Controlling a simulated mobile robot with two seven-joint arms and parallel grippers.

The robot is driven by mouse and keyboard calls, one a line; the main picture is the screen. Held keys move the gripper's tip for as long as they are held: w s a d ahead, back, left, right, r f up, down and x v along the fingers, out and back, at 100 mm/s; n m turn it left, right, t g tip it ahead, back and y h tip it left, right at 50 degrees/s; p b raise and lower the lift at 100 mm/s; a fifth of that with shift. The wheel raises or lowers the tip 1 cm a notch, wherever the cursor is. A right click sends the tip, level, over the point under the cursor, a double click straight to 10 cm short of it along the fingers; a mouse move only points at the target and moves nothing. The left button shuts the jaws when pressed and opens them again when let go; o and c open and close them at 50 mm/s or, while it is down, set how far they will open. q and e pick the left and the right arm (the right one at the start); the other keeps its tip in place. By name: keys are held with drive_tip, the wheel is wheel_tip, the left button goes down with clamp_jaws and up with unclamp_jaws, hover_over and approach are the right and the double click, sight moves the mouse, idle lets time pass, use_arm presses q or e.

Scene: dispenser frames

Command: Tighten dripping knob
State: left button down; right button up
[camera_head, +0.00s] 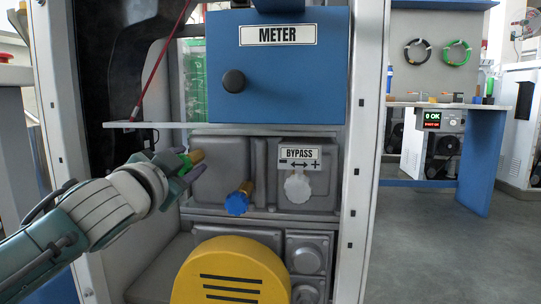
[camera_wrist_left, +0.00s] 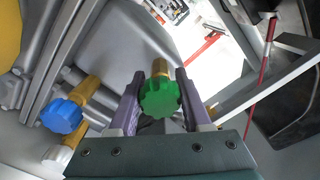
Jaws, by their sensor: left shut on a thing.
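A green knob (camera_head: 185,163) on a brass stem sits at the left of the grey panel under the meter box. It also shows in the left wrist view (camera_wrist_left: 160,98), between the two purple fingers. My left gripper (camera_head: 178,164) is shut on the green knob, and the fingers hide part of it in the head view. A blue knob (camera_head: 238,202) on a brass stem is to its right and lower, also in the wrist view (camera_wrist_left: 62,115). A white knob (camera_head: 297,187) sits under the BYPASS label (camera_head: 300,154). I cannot make out a drip on any knob. My right gripper is not in view.
A blue METER box (camera_head: 280,75) with a black knob overhangs the panel, above a thin grey shelf (camera_head: 200,125). A yellow round cover (camera_head: 231,273) bulges out below. A red rod (camera_head: 163,60) slants at upper left. Open floor lies to the right.

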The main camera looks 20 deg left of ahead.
use_arm(q)
drive_tip(key=shift+m, duration=0.5)
drive_tip(key=shift+c, duration=1.8)
unclamp_jaws()
drive_tip(key=p+v, duration=0.3)
drive_tip(key=v, duration=0.7)
drive_tip(key=shift+p, duration=0.3)
